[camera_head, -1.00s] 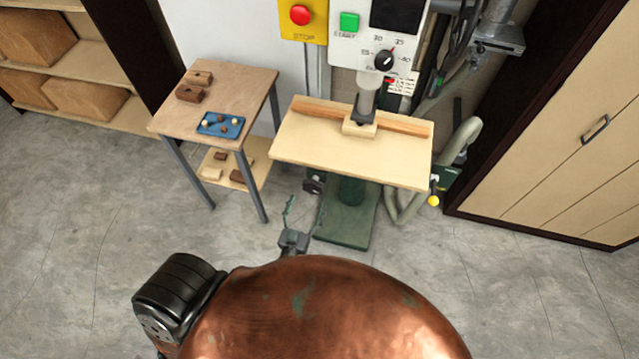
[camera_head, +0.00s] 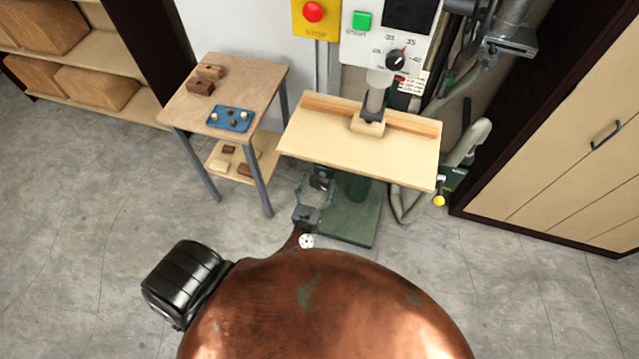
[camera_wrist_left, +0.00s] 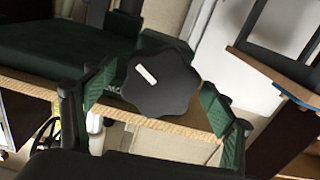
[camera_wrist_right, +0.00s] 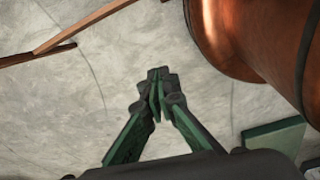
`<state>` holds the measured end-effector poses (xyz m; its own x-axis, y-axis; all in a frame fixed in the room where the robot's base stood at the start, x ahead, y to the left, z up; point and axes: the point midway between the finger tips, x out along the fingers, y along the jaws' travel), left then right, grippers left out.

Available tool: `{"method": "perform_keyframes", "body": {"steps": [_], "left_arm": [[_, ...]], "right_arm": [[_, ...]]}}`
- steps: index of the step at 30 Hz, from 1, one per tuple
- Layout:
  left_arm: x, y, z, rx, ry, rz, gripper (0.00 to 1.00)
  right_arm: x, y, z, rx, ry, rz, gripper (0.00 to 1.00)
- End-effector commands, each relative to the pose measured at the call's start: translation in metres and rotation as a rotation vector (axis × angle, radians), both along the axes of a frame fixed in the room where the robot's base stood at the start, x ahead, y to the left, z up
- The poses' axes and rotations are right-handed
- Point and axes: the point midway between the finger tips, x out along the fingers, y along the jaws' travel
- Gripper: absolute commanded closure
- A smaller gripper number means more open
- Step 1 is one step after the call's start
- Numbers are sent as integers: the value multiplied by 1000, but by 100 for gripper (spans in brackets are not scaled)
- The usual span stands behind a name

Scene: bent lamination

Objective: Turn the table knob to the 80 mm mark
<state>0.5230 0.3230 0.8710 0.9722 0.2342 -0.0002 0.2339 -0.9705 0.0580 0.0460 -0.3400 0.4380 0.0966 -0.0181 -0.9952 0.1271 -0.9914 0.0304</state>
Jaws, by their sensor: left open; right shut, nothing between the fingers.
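The table knob (camera_wrist_left: 165,85) is black and lobed with a white pointer mark, large in the middle of the left wrist view. It hides most of the lettering behind it, and I cannot read an 80 mm mark. My left gripper (camera_wrist_left: 159,98) is open, with one green finger on each side of the knob and visible gaps to it. In the head view the left gripper (camera_head: 317,188) is below the left front edge of the machine's table (camera_head: 350,157), by the small dark knob (camera_head: 321,178). My right gripper (camera_wrist_right: 157,88) is shut and empty over the floor in the right wrist view.
A side table (camera_head: 255,82) with a blue tray (camera_head: 238,126) stands left of the machine. The green machine base (camera_head: 350,225) is below the table. A yellow-tipped handle (camera_head: 439,200) sticks out at right. Cabinets (camera_head: 575,145) stand at right. The floor at left is clear.

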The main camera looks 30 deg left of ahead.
Motion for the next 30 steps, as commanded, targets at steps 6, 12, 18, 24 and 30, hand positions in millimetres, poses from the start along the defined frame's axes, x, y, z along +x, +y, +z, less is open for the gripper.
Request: {"method": "perform_keyframes", "body": {"steps": [6,12,18,24,30], "left_arm": [[0,0,0,0,0,-1,33],[0,0,0,0,0,-1,47],[0,0,0,0,0,0,61],[0,0,0,-5,-1,0,64],[0,0,1,-52,-13,0,64]], "right_arm": [[0,0,0,0,0,0,100],[0,0,0,0,0,0,100],[0,0,0,0,0,0,100],[0,0,0,0,0,0,100],[1,0,3,0,-1,0,100]]}}
